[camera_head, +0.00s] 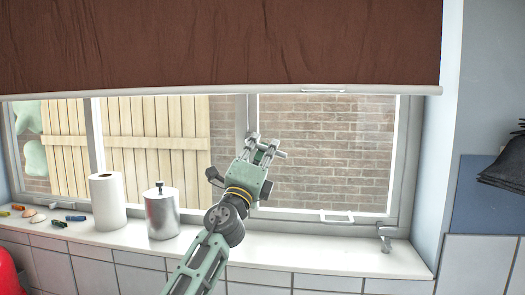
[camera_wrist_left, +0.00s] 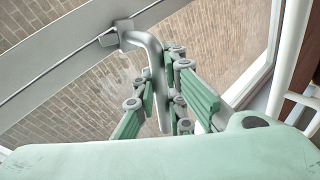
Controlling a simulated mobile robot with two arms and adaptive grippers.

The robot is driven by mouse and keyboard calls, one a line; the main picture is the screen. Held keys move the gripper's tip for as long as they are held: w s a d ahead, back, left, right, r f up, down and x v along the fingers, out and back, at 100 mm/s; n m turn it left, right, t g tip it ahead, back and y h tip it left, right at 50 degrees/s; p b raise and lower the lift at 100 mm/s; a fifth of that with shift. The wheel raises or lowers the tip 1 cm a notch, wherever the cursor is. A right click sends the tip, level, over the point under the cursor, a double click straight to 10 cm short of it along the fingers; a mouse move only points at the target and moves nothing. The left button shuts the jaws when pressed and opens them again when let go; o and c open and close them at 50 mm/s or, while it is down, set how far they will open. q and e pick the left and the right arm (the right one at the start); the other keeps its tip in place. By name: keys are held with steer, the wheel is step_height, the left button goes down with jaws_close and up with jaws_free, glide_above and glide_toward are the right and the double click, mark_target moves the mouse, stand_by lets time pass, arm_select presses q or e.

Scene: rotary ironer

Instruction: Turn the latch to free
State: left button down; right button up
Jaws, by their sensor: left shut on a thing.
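The latch (camera_wrist_left: 151,46) is a grey bent handle in the left wrist view. It comes off a bracket on the grey window frame (camera_wrist_left: 55,75) and its grip runs down between my fingers. My left gripper (camera_wrist_left: 163,92) is shut on this grip, with green pads on either side of it. In the head view my left gripper (camera_head: 264,150) is at the upright frame in the middle of the window and hides most of the latch. My right gripper is not in view.
A brown blind (camera_head: 220,45) hangs above the window. A paper towel roll (camera_head: 107,202) and a metal canister (camera_head: 161,212) stand on the white sill (camera_head: 300,252), left of my arm. A white handle (camera_head: 337,217) and another grey latch (camera_head: 385,238) are at lower right.

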arm_select(q)
steer(key=shift+w+f, duration=0.1)
steer(key=shift+f, duration=0.1)
steer(key=c, duration=1.8)
jaws_free()
steer(key=shift+a+r, duration=0.1)
steer(key=v, duration=1.2)
